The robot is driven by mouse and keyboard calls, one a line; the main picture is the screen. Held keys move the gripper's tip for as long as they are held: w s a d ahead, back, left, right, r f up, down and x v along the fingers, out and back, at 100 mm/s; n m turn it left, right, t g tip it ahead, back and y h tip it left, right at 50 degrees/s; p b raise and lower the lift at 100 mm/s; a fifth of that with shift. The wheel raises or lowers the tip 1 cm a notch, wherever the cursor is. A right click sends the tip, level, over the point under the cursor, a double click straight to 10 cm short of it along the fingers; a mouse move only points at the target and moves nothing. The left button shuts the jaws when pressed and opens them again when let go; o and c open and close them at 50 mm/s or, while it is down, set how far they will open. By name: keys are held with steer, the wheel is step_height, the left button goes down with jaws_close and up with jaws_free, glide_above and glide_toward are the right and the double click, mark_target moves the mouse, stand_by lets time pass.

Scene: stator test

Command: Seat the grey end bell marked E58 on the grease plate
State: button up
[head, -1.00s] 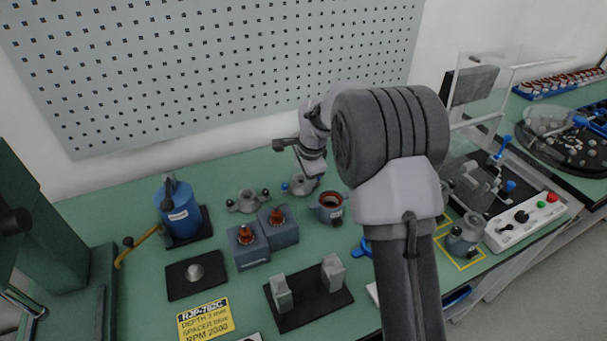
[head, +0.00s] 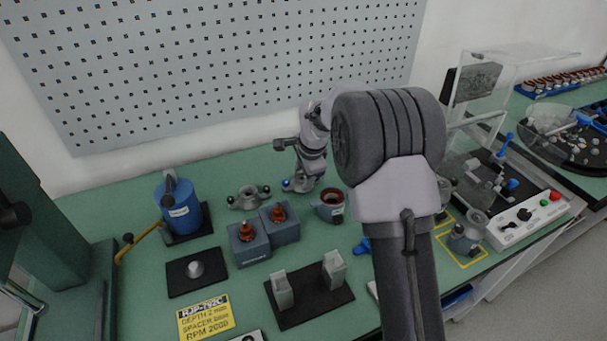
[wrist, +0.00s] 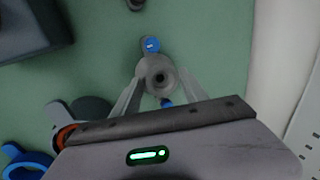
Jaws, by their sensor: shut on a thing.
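A grey end bell with blue-tipped ears (wrist: 157,74) is between the fingers of my gripper (wrist: 160,92) in the wrist view. Its marking is too small to read. In the head view my gripper (head: 306,180) points down, shut on this end bell (head: 297,186) at the back of the green bench, partly covering it. A second grey end bell with dark knobs (head: 249,198) lies to its left. A black plate with a grey dome (head: 180,283) lies at the front left. It may be the grease plate, but I cannot read any label on it.
Two blue-grey blocks with copper-coloured tops (head: 248,248) stand between the end bells and the front. An open cup with a copper-coloured inside (head: 329,206) is close to my gripper's right. A blue canister (head: 178,207) and a black plate with two grey posts (head: 309,304) also stand nearby.

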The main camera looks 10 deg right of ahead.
steer(key=shift+s+f, duration=0.1)
steer(key=shift+f, duration=0.05)
steer(key=shift+r+p, duration=0.4)
steer(key=shift+r, duration=0.1)
steer(key=c, duration=0.3)
steer(key=shift+r+p, duration=0.3)
steer(key=shift+r, duration=0.1)
jaws_close()
steer(key=shift+r+p, duration=0.8)
steer(key=shift+r, duration=0.35)
steer(key=shift+r, duration=0.1)
